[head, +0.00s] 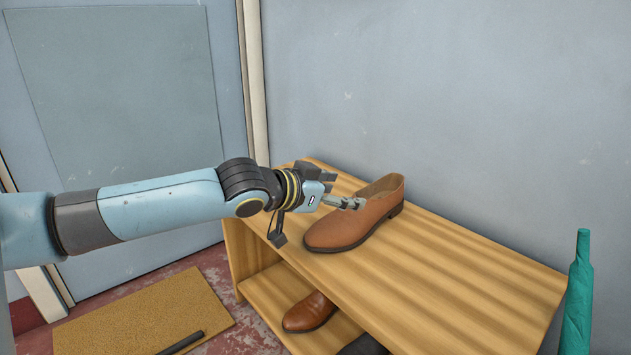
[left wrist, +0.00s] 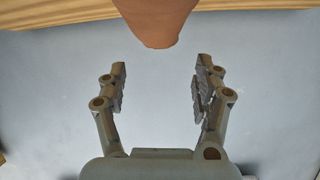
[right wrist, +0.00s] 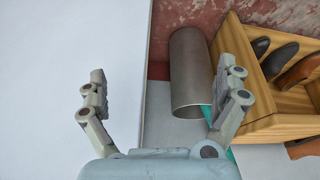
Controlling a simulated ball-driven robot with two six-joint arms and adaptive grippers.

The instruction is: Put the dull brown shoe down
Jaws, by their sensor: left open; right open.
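The dull brown shoe (head: 345,225) rests upright on the top board of the wooden shoe bench (head: 450,270), its toe toward the bench's front edge. My left gripper (head: 352,203) is at the shoe's left side in the head view, fingers close to it. The left wrist view shows the open fingers (left wrist: 161,68) with one end of the shoe (left wrist: 155,20) just beyond their tips, not between them. Whether a finger touches the shoe cannot be told. My right gripper (right wrist: 161,72) is open and empty in the right wrist view, away from the bench.
A glossier brown shoe (head: 308,312) and a dark shoe (head: 363,346) are on the lower shelf. A tan mat (head: 145,315) lies on the floor. The bench top's right part is clear.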

